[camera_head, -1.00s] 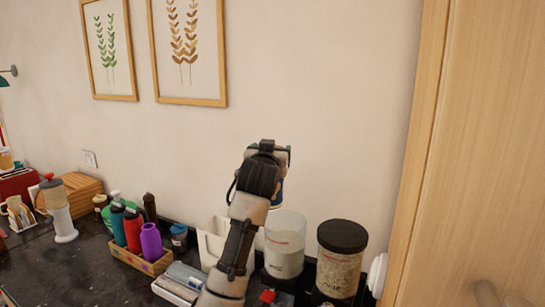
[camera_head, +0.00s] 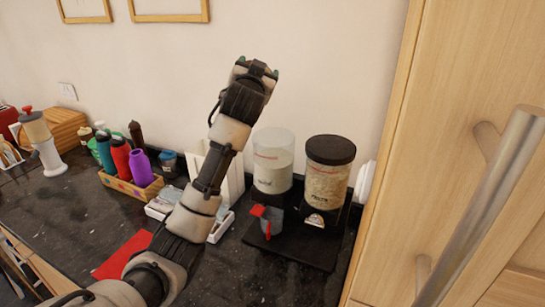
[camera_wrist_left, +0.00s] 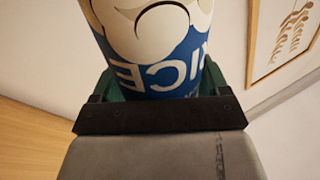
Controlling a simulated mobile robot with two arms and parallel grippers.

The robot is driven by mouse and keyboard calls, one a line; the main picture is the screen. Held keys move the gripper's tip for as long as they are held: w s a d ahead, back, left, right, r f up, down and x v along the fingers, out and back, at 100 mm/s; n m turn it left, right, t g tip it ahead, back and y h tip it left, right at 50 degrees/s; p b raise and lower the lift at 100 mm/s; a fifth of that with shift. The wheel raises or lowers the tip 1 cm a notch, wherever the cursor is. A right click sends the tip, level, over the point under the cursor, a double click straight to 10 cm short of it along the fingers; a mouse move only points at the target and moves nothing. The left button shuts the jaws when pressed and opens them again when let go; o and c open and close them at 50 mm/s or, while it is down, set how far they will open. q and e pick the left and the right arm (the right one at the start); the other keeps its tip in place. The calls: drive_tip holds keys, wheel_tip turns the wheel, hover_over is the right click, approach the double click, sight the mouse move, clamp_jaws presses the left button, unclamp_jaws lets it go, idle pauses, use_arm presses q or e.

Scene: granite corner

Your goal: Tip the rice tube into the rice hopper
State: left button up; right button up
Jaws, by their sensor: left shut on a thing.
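My left gripper (camera_head: 256,66) is raised above and slightly left of the clear rice hopper (camera_head: 272,172) in the head view. The hopper has no lid, and white grain shows inside. In the left wrist view my left gripper (camera_wrist_left: 159,92) is shut on the rice tube (camera_wrist_left: 150,72), a blue and white cylinder with large white letters that read upside down. The tube's ends are out of that view, and in the head view the gripper hides it. My right gripper is not in view.
A second dispenser (camera_head: 328,178) with a black lid stands right of the hopper on a black base (camera_head: 290,245). A wooden cabinet door with a metal handle (camera_head: 490,195) is close on the right. Bottles in a wooden box (camera_head: 132,187) stand left.

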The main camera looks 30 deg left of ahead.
use_arm(q)
drive_tip(key=shift+s+d+m, duration=0.1)
drive_tip(key=shift+s+m, duration=0.05)
drive_tip(key=shift+m, duration=0.25)
drive_tip(key=shift+f+m+t, duration=0.1)
drive_tip(key=shift+m+t, duration=0.3)
drive_tip(key=shift+m, duration=0.1)
drive_tip(key=shift+f+m, duration=0.15)
drive_tip(key=shift+m, duration=0.25)
drive_tip(key=shift+f, duration=0.1)
idle(0.3)
drive_tip(key=shift+d+f+m+h, duration=0.15)
drive_tip(key=shift+m+h, duration=0.15)
drive_tip(key=shift+m, duration=0.2)
drive_tip(key=shift+f, duration=0.1)
